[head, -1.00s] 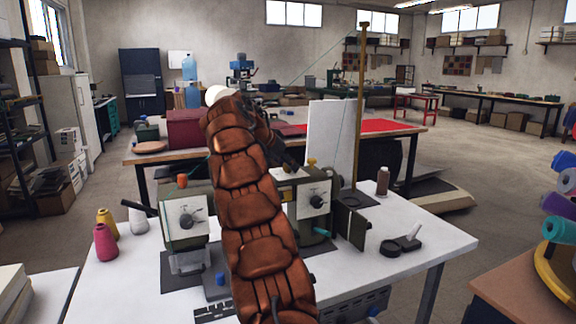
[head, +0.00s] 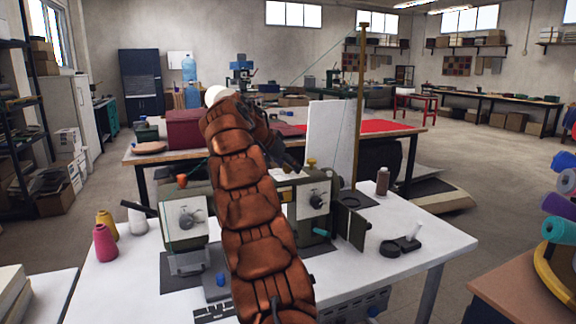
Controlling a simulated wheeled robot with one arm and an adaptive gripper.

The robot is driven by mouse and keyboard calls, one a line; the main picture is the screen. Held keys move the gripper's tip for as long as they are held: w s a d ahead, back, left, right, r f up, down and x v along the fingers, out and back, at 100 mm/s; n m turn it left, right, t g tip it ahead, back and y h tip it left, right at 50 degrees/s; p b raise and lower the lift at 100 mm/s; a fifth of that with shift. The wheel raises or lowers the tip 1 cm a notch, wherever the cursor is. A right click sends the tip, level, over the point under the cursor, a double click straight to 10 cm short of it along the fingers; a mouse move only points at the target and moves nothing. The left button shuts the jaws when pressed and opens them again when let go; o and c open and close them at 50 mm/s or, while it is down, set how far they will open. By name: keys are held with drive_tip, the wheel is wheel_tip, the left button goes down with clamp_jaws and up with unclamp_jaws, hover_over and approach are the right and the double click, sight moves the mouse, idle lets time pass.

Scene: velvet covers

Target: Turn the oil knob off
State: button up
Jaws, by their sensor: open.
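A green-grey machine (head: 283,205) stands on the white table. It has a dark dial knob (head: 188,218) on a white plate at its left end and another dark dial knob (head: 316,201) at its right end. An orange knob (head: 181,180) and a yellow knob (head: 311,163) sit on top. I cannot read any label, so I cannot tell which is the oil knob. My brown padded arm hides the machine's middle. My gripper (head: 289,158), dark and small, is open behind the arm's upper end, above and left of the right dial; its fingertips are hard to make out.
Thread cones (head: 105,242) stand at the white table's left. A white upright panel (head: 331,140) stands behind the machine. The table's front right is clear.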

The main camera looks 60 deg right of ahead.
drive_tip(key=v, duration=0.6)
drive_tip(key=shift+w+a+r, duration=0.1)
drive_tip(key=shift+w+r, duration=0.1)
drive_tip(key=shift+r, duration=0.05)
drive_tip(key=shift+a+r, duration=0.25)
drive_tip(key=shift+a, duration=0.1)
idle(0.5)
